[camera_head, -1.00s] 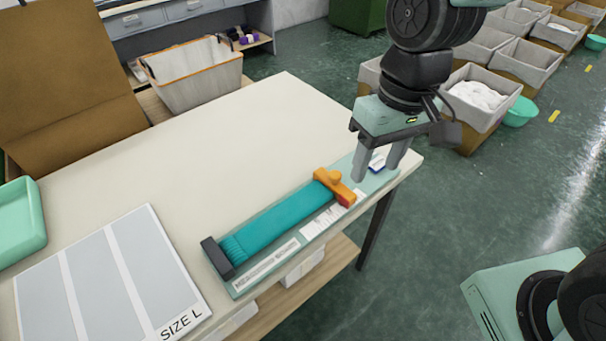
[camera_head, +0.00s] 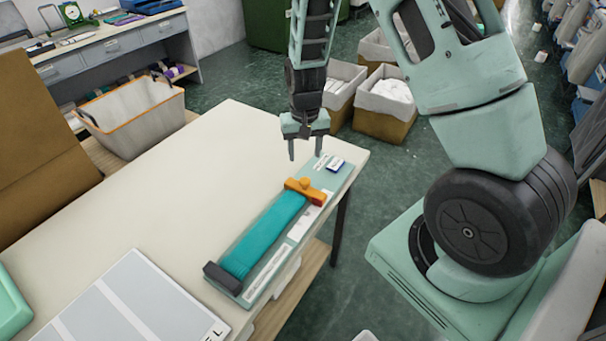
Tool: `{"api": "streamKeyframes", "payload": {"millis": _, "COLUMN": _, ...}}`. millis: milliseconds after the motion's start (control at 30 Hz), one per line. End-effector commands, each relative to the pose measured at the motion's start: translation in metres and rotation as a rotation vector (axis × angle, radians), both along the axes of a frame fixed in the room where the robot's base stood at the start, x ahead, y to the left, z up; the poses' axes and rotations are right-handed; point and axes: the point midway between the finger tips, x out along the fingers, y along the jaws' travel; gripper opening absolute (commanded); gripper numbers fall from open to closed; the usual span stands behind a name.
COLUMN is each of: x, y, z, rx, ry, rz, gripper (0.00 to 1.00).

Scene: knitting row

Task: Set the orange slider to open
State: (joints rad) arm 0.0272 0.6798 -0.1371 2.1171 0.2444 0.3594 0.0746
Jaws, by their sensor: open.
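The orange slider (camera_head: 305,190) sits across the far right end of a teal ribbed strip (camera_head: 263,236) on a pale green board. It has a raised round knob on top. A dark end block (camera_head: 222,278) closes the near left end of the strip. Nothing hides the slider.
The cream table (camera_head: 160,205) is clear left of the board. A grey striped panel (camera_head: 130,305) lies at the front, with a green tray (camera_head: 10,305) at left. A white basket (camera_head: 135,118) stands behind the table. Lined boxes (camera_head: 385,100) stand on the floor behind.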

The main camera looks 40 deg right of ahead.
Motion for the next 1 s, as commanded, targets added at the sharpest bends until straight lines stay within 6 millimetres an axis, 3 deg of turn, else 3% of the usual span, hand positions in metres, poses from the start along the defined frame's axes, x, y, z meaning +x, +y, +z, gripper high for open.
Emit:
{"api": "streamKeyframes", "payload": {"millis": 300, "x": -0.001, "y": 0.0, "z": -0.057, "rx": 0.001, "ry": 0.005, "rz": -0.001, "gripper": 0.52}}
{"api": "streamKeyframes", "payload": {"millis": 500, "x": -0.001, "y": 0.0, "z": -0.083, "rx": 0.001, "ry": 0.002, "rz": 0.001, "gripper": 0.52}}
{"api": "streamKeyframes", "payload": {"millis": 700, "x": 0.0, "y": 0.001, "z": -0.096, "rx": 0.001, "ry": 0.0, "rz": 0.001, "gripper": 0.52}}
{"api": "streamKeyframes", "payload": {"millis": 1000, "x": 0.0, "y": 0.001, "z": -0.099, "rx": 0.001, "ry": 0.0, "rz": 0.001, "gripper": 0.52}}
